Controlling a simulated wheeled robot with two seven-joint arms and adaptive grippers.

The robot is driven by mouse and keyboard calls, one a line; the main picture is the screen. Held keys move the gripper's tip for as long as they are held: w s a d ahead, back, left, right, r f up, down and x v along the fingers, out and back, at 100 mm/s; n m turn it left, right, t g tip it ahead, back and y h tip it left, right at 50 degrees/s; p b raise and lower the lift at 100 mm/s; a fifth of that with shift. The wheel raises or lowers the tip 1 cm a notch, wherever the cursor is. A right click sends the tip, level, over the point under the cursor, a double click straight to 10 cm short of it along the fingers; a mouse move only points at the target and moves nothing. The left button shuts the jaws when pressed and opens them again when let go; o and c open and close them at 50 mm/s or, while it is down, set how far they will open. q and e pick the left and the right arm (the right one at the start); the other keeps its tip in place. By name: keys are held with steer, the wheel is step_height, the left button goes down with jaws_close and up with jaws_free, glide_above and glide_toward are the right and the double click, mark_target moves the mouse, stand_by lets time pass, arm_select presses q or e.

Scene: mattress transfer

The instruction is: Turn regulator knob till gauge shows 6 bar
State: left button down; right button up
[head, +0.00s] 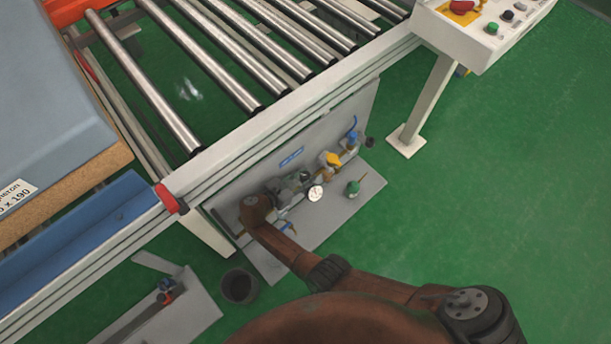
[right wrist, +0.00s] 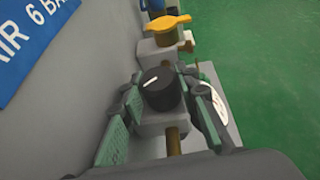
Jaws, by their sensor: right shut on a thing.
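The regulator knob (right wrist: 160,88) is a black round knob with a white mark, in the middle of the right wrist view. My right gripper (right wrist: 162,98) is shut on it, with green-padded fingers on both sides. In the head view my right gripper (head: 288,190) is at the panel under the conveyor and hides the knob there. The gauge (head: 315,193) is a small white dial beside the gripper. Part of its white face (right wrist: 214,98) shows behind the right finger in the right wrist view. Its reading is too small to tell. My left gripper is not in view.
A yellow valve handle (right wrist: 165,28) and a blue handle (head: 353,123) are farther along the pipe. A blue label (right wrist: 35,40) is on the grey panel (head: 345,110). A green-bodied item (head: 352,188) stands on the shelf. A dark bucket (head: 238,286) is on the floor. The conveyor frame (head: 300,112) is above.

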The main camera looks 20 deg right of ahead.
steer(key=o, duration=1.2)
steer(key=shift+c, duration=0.2)
